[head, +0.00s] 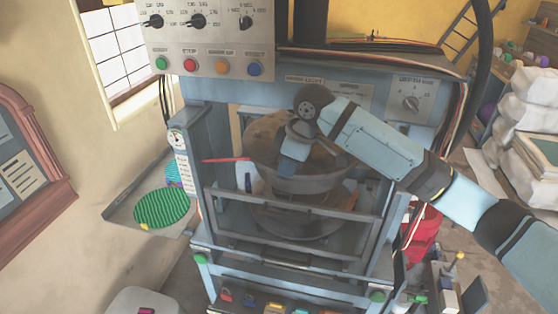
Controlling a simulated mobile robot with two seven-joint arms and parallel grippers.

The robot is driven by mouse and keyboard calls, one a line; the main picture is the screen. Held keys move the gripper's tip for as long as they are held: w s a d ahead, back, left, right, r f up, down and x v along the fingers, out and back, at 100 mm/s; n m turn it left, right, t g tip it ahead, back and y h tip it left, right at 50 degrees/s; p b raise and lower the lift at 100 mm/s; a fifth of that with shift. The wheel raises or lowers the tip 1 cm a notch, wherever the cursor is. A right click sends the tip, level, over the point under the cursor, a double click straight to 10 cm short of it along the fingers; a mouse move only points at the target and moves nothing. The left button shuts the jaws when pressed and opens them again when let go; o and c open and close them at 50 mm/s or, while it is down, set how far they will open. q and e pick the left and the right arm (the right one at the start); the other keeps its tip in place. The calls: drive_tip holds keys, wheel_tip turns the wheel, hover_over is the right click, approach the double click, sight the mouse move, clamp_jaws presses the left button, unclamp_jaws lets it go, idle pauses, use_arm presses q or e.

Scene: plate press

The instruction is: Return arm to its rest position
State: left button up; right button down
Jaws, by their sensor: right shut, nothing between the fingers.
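My right arm comes in from the right and reaches across the front of the blue plate press (205,110). Its wrist is bent downward, and my right gripper (293,153) points down in front of the round, worn metal plates (300,185) inside the press frame. The gripper is shut and holds nothing. Its fingertips are hard to make out against the plates, and I cannot tell whether they touch them. My left gripper is out of view.
A control panel (210,40) with knobs and coloured buttons hangs at upper left. A barred guard (290,225) crosses the press front. A side tray (120,215) holds a green striped disc (162,208). White sacks (525,110) stand at right.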

drive_tip(key=s+a+f+m+t+y, duration=0.1)
drive_tip(key=s+f+m+t+y, duration=0.3)
drive_tip(key=f, duration=0.7)
drive_tip(key=s+a+f+m+t+y, duration=0.1)
drive_tip(key=s+f+m, duration=0.1)
drive_tip(key=s+f, duration=0.65)
drive_tip(key=s+d+f+m+t+h, duration=0.4)
drive_tip(key=s+d+f, duration=1)
drive_tip(key=s, duration=0.4)
drive_tip(key=shift+d+f+m+t+h, duration=0.15)
drive_tip(key=shift+d+m+t+h, duration=0.3)
drive_tip(key=shift+d+m, duration=0.3)
drive_tip(key=shift+s, duration=0.1)
